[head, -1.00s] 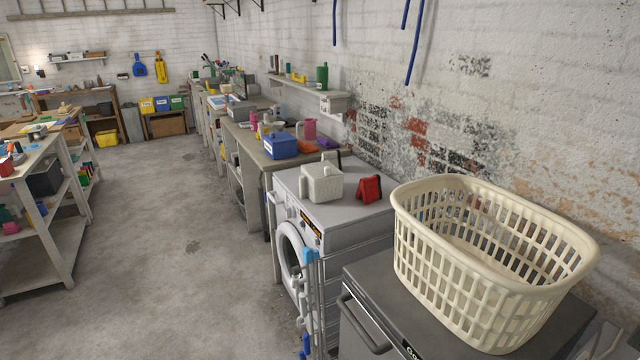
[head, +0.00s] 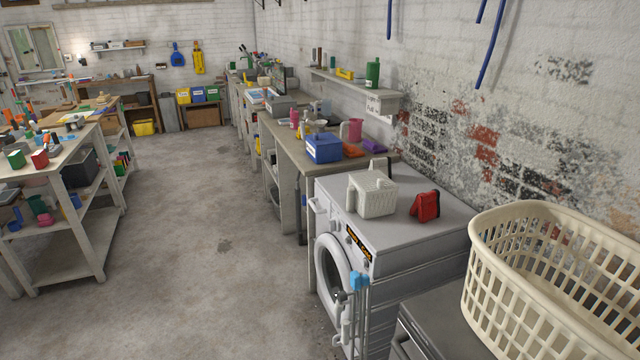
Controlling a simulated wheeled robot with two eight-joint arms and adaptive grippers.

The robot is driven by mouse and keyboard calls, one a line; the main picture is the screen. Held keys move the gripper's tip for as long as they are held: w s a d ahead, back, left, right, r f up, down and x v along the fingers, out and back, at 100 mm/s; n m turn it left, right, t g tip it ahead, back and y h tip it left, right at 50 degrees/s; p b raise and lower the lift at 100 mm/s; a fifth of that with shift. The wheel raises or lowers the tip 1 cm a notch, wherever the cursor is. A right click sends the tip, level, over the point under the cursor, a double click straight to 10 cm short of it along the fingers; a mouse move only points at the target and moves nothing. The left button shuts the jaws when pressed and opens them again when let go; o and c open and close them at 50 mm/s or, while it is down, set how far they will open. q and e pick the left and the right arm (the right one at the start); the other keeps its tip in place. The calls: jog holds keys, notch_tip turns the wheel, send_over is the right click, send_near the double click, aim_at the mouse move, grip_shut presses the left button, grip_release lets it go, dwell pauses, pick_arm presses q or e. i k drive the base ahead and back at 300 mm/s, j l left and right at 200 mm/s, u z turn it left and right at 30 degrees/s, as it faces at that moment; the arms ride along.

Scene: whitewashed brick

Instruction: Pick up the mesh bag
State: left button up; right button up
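I cannot make out a mesh bag for certain in the head view. A cream laundry basket (head: 560,285) with slotted sides stands on a grey appliance at the lower right. A white basket-like container (head: 371,193) and a small red object (head: 425,207) sit on top of the white washing machine (head: 345,262). A purple item (head: 374,146) and an orange item (head: 352,150) lie on the bench beyond; their kind is too small to tell. Neither of my grippers shows in this view.
A long workbench (head: 290,150) with a blue box (head: 323,148) runs along the right wall. A shelving table (head: 80,215) full of small items stands at the left. Light blue-topped poles (head: 358,300) stand before the washer. The concrete floor (head: 200,270) between is clear.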

aim_at(374, 204)
jog(key=i+j+u, duration=0.2)
jog(key=i+u, duration=0.15)
jog(key=i+j+u, duration=0.1)
jog(key=i+u, duration=0.6)
jog(key=i, duration=0.15)
jog(key=i+z, duration=0.25)
jog(key=i, duration=0.15)
jog(key=i+j+z, duration=0.2)
jog(key=i, duration=0.2)
jog(key=i+z, duration=0.2)
jog(key=z, duration=0.3)
jog(key=i+z, duration=0.2)
jog(key=z, duration=0.25)
jog(key=i+z, duration=0.15)
jog(key=z, duration=0.35)
jog(key=i+j+z, duration=0.15)
jog(key=z, duration=0.3)
